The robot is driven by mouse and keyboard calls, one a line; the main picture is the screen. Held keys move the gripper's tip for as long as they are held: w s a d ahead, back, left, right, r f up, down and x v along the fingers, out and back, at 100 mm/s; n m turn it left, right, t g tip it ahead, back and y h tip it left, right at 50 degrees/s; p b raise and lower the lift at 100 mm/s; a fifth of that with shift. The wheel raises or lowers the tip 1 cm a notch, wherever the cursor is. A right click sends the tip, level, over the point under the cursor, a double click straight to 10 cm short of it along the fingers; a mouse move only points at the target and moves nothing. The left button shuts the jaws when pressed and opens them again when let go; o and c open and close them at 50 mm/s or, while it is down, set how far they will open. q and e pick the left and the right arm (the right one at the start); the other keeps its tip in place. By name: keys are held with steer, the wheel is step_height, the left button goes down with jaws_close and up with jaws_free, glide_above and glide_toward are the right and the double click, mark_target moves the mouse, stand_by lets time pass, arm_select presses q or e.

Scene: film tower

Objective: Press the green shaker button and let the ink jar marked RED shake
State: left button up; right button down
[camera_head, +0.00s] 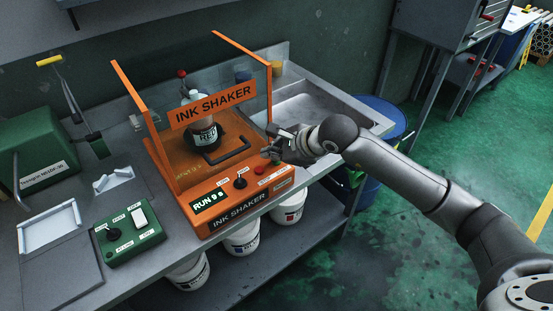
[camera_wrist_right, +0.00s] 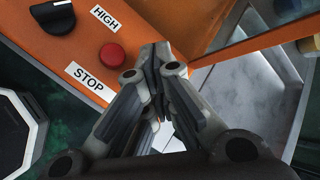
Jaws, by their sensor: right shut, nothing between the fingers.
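The orange ink shaker (camera_head: 185,160) stands on the grey bench, and its front display (camera_head: 209,199) reads "RUN 9 s". The ink jar (camera_head: 204,134), its label reading RED, stands upright inside the machine behind clear panels. My right gripper (camera_head: 270,155) is shut and empty, at the right end of the control panel. In the wrist view its closed fingertips (camera_wrist_right: 161,58) are beside the red STOP button (camera_wrist_right: 113,56). I cannot see the green button; the gripper may cover it. My left gripper is out of view.
A black knob marked HIGH (camera_wrist_right: 52,17) is left of STOP. A green control box (camera_head: 130,232) and a larger green machine (camera_head: 38,150) are on the bench at left. White buckets (camera_head: 242,238) stand below; a blue drum (camera_head: 383,115) is at right.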

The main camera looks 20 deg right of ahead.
mark_target(274, 163)
steer(key=shift+r, duration=0.8)
step_height(274, 163, up, 5)
steer(key=p, duration=0.2)
steer(key=shift+p, duration=0.4)
stand_by(0.5)
